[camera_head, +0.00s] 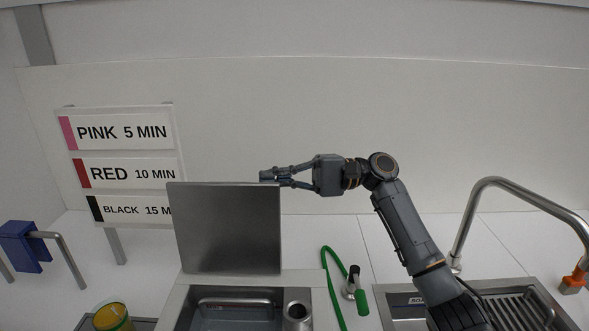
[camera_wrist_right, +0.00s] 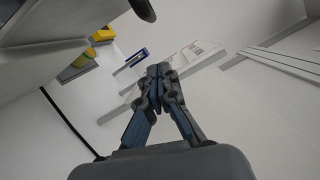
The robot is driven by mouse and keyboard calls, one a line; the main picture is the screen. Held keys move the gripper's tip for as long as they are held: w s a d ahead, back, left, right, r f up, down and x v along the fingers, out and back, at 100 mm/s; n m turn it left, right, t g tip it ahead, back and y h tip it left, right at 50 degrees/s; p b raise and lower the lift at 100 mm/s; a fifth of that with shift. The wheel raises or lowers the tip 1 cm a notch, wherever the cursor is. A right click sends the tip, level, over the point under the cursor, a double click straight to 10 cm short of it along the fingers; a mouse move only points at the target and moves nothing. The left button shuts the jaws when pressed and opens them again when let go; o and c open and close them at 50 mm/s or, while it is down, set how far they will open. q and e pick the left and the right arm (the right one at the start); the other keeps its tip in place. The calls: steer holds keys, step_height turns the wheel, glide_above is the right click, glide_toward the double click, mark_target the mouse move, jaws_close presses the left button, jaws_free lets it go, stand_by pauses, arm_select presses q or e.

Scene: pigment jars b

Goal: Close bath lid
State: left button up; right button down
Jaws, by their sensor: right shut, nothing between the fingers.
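The bath lid (camera_head: 228,228) is a grey metal panel standing upright at the back of the bath (camera_head: 237,319), so the bath is open. My right gripper (camera_head: 264,177) is shut and empty, at the lid's top right corner in the head view. Its fingers point left and seem to be just above or behind the top edge; I cannot tell whether they touch it. In the right wrist view the fingertips (camera_wrist_right: 158,70) meet, with nothing between them. A dark panel at the upper left there may be the lid. My left gripper is not in view.
A sign board (camera_head: 122,152) stands behind the lid on the left. A blue clip on a metal rail (camera_head: 25,245) is at far left, and a yellow-green jar (camera_head: 112,317) at lower left. A green hose (camera_head: 333,285) lies right of the bath. A sink with a tall tap (camera_head: 490,183) is at right.

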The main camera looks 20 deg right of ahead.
mark_target(254, 183)
steer(key=s+a, duration=0.1)
steer(key=s+a+r+p, duration=0.1)
steer(key=a, duration=0.1)
steer(key=a+p, duration=0.1)
steer(key=shift+s+a+r, duration=0.15)
steer(key=shift+s+a, duration=0.15)
steer(key=shift+s, duration=0.1)
steer(key=shift+s, duration=0.1)
